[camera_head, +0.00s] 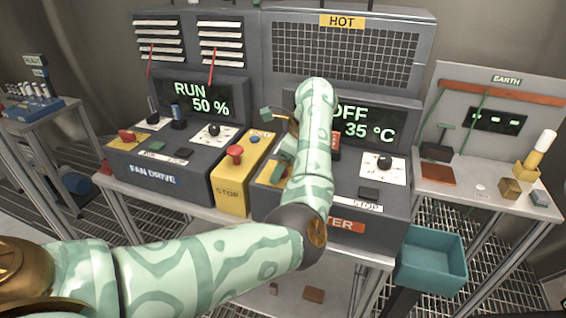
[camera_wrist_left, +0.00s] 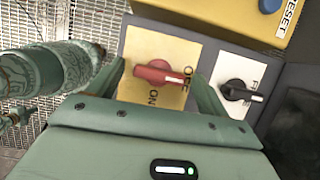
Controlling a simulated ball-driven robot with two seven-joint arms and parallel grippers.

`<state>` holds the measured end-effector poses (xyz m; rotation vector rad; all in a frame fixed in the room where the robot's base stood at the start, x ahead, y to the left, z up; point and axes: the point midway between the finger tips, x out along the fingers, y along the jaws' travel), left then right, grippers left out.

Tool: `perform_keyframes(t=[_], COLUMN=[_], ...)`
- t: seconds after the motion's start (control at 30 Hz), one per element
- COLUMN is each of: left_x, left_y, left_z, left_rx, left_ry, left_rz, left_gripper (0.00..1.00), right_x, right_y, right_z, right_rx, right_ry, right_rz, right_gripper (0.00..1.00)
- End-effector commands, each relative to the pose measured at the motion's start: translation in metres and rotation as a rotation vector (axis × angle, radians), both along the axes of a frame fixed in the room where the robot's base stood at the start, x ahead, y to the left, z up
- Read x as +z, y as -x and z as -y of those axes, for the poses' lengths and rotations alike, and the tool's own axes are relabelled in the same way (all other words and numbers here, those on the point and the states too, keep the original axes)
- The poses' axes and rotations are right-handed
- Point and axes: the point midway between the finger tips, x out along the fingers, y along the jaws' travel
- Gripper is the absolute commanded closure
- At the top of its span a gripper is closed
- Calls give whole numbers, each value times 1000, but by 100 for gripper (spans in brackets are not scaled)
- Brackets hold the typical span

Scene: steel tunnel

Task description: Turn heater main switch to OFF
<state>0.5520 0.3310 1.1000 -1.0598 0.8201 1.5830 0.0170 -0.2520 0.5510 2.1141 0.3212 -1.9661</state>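The heater main switch is a red rotary handle (camera_wrist_left: 160,73) on a yellow plate (camera_wrist_left: 133,49) marked OFF and ON in the left wrist view. Its white-marked end points right in that view, near the OFF lettering. My left gripper (camera_wrist_left: 162,85) is open, with one finger on each side of the switch and visible gaps to the handle. In the head view my left arm reaches over the heater box (camera_head: 387,210) and largely hides the switch. The heater display (camera_head: 361,123) reads OFF, 35 °C. My right gripper is out of view.
A black knob (camera_wrist_left: 236,90) on a white plate sits close right of the switch in the wrist view. The yellow stop box (camera_head: 230,188) and fan drive box (camera_head: 160,165) stand left of the heater. A teal bin (camera_head: 430,262) is lower right.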

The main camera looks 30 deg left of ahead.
Motion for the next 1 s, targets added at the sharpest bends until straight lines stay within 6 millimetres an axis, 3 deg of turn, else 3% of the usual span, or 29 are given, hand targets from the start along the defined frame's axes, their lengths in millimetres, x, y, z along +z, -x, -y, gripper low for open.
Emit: perform_keyframes(t=[0.23,0.37,0.8,1.0], left_x=[1,14,118,145], left_y=[0,-2,-13,-15], left_z=[0,5,46,58], left_rx=[-2,-4,-3,-2], left_ry=[-1,0,0,0], left_rz=[0,2,2,0], left_gripper=[22,22,22,22], right_x=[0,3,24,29], right_y=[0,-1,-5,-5], right_z=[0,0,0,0], right_rx=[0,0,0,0], right_ry=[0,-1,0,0], right_rz=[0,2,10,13], right_gripper=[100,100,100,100])
